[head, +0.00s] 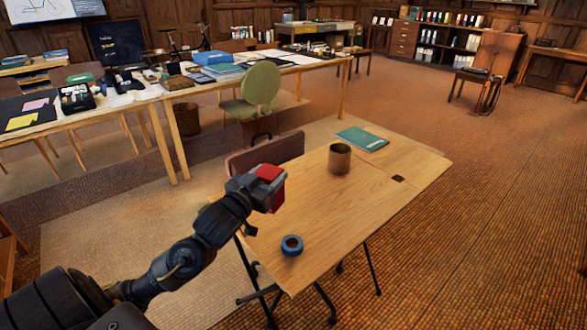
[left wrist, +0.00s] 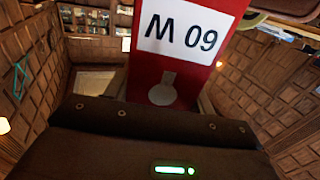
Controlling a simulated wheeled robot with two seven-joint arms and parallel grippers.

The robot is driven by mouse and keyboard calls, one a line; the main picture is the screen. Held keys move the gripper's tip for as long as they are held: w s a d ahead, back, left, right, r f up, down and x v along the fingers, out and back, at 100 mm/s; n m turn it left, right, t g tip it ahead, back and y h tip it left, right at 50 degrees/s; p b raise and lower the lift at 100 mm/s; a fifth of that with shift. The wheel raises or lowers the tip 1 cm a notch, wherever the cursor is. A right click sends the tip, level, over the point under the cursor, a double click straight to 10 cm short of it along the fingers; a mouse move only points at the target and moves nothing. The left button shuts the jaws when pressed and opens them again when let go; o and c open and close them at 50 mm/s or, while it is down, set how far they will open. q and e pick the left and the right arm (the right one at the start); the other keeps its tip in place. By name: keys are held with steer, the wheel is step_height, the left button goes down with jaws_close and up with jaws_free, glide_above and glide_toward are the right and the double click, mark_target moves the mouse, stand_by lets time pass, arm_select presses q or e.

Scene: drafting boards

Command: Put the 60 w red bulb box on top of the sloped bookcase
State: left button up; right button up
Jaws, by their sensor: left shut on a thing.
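The red bulb box (head: 270,174) is in my left gripper (head: 258,184), above the left edge of the near wooden table. In the left wrist view the red box (left wrist: 164,80) fills the space beyond the gripper body, and its white label reads "60 W" upside down. My left gripper is shut on it. A dark bookcase (head: 447,44) with binders and books stands at the far back wall; I cannot tell from here whether it is the sloped one. My right gripper is not in view.
The near table (head: 330,215) bears a blue tape roll (head: 291,245), a brown cup (head: 340,158) and a teal book (head: 362,139). A brown chair (head: 265,153) is tucked behind it. A long cluttered table (head: 155,96) and green chair (head: 261,88) stand beyond. Open floor (head: 480,190) lies right.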

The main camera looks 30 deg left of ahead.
arm_select(q)
steer(key=shift+s+d+p, duration=0.1)
steer(key=shift+d+p, duration=0.35)
steer(key=shift+p, duration=0.05)
steer(key=s+d+r+h+p, duration=0.1)
steer(key=s+d+r+p, duration=0.1)
steer(key=d+p, duration=0.3)
steer(key=s+d+r+m+p, duration=0.1)
steer(key=d+r+p, duration=0.3)
steer(key=d, duration=0.7)
steer(key=shift+s+h+p, duration=0.4)
steer(key=shift+s+p, duration=0.3)
steer(key=shift+s, duration=0.1)
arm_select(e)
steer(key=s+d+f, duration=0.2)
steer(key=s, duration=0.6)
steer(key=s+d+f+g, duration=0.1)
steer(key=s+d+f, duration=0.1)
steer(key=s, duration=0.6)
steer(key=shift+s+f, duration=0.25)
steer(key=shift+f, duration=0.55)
